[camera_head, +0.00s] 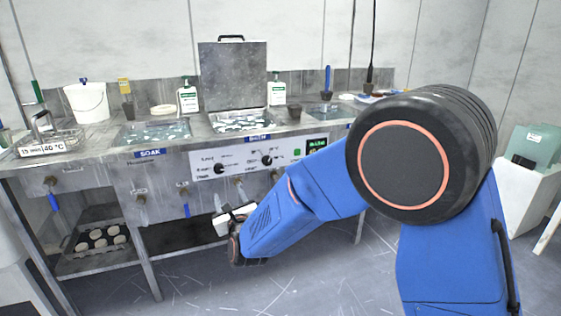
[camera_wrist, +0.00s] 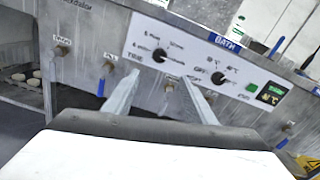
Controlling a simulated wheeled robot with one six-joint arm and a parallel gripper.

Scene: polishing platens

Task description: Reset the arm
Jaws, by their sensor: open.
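My arm reaches from the right side of the head view toward the front of a steel bench. My gripper (camera_head: 226,217) is at its end, low in front of the bench, below the white control panel (camera_head: 235,164). In the wrist view my gripper (camera_wrist: 155,88) shows two grey fingers, spread apart with nothing between them. The control panel (camera_wrist: 205,65) with black knobs and a green display lies beyond the fingertips. The fingers look apart from the bench; the exact distance cannot be told.
The steel bench (camera_head: 90,158) holds a soak basin (camera_head: 155,133), an open-lidded bath (camera_head: 240,122), a white bucket (camera_head: 86,101) and bottles (camera_head: 187,96). Taps with blue handles (camera_head: 186,211) stick out in front. A lower shelf holds a tray of discs (camera_head: 101,240). Floor (camera_head: 310,275) in front is clear.

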